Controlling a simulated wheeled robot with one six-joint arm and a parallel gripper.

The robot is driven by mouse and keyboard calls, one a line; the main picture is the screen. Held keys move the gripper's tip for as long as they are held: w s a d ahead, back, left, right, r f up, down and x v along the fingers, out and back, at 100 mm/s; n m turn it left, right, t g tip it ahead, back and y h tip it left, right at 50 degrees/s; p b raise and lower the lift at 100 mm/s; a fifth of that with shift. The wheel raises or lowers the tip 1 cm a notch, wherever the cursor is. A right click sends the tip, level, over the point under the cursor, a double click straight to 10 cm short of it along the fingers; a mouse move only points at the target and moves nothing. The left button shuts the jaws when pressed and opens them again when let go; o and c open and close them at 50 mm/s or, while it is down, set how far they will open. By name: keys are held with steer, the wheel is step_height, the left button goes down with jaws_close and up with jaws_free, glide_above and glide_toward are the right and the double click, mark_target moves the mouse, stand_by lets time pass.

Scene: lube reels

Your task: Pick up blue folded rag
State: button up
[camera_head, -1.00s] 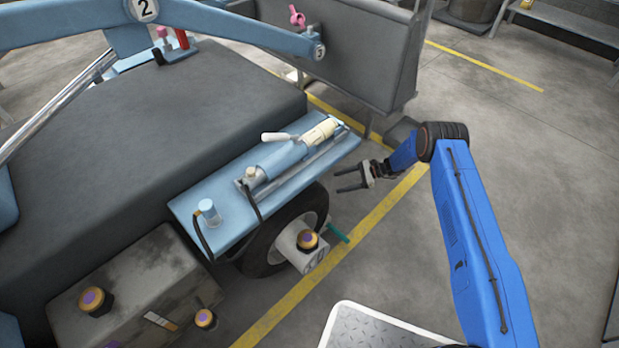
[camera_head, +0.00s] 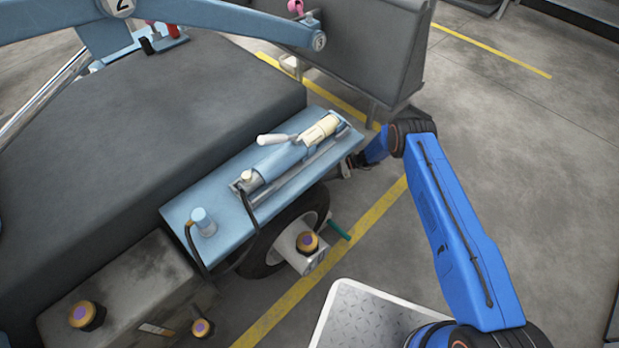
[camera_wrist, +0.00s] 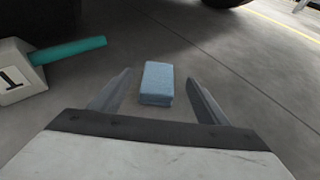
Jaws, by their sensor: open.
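The blue folded rag (camera_wrist: 157,82) lies on the grey floor in the wrist view, a small light-blue block ahead of my gripper. My gripper (camera_wrist: 158,84) is open and empty, with one finger on each side of the rag in the picture. The rag seems to lie beyond the fingers; I cannot tell the exact gap. In the head view my gripper (camera_head: 347,166) is low at the right side of the light-blue platform, partly hidden by it. The rag is hidden in the head view.
A light-blue platform (camera_head: 185,203) carries a pump cylinder and hose above a black wheel (camera_head: 262,257). A teal handle (camera_wrist: 70,51) sticks out from a white block marked 1 (camera_wrist: 12,78), left of my gripper. A dark panel (camera_head: 375,50) stands behind. Floor to the right is clear.

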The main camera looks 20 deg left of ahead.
steer(key=shift+x, duration=3.6)
steer(key=shift+s+d+f, duration=0.1)
steer(key=shift+f, duration=0.05)
steer(key=shift+c, duration=0.4)
steer(key=c, duration=1.1)
steer(key=shift+c, duration=0.2)
